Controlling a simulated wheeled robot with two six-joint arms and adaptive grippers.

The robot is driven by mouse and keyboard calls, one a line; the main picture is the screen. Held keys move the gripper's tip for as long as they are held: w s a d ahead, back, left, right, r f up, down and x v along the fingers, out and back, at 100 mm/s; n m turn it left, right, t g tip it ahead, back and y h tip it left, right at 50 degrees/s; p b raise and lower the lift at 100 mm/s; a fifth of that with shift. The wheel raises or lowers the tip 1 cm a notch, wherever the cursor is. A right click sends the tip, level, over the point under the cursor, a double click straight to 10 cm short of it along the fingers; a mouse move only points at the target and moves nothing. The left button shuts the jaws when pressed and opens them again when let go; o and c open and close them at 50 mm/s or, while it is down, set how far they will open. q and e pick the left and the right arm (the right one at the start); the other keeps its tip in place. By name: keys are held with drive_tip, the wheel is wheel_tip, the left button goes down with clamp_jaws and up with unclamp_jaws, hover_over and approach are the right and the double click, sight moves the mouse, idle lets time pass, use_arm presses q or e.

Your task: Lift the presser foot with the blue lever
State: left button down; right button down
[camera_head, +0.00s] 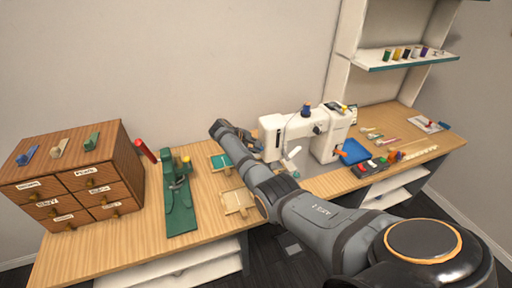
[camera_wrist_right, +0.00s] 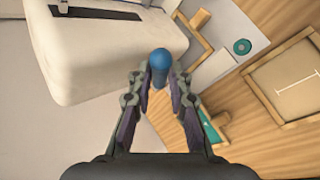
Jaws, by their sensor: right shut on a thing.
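The white sewing machine (camera_head: 322,138) stands on the wooden table, and part of its white body (camera_wrist_right: 115,50) fills the upper left of the right wrist view. The round-ended blue lever (camera_wrist_right: 160,58) sits beside that body. My right gripper (camera_wrist_right: 159,74) is shut on the blue lever, with one finger on each side of it. In the head view my right arm reaches across to the left end of the machine, and its fingertips are hard to make out there. The presser foot cannot be made out in either view. My left gripper is not in view.
A wooden drawer cabinet (camera_head: 74,172) and a green stand (camera_head: 180,205) are at the left. A wooden tray (camera_head: 238,202) lies near the front edge. A blue pad (camera_head: 354,151) and small coloured items lie right of the machine. A shelf (camera_head: 405,60) holds several spools.

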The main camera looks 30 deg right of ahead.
drive_tip(key=c, duration=1.3)
unclamp_jaws()
drive_tip(key=shift+o, duration=0.2)
drive_tip(key=w+v, duration=0.1)
drive_tip(key=v, duration=1.1)
drive_tip(key=shift+s, duration=0.5)
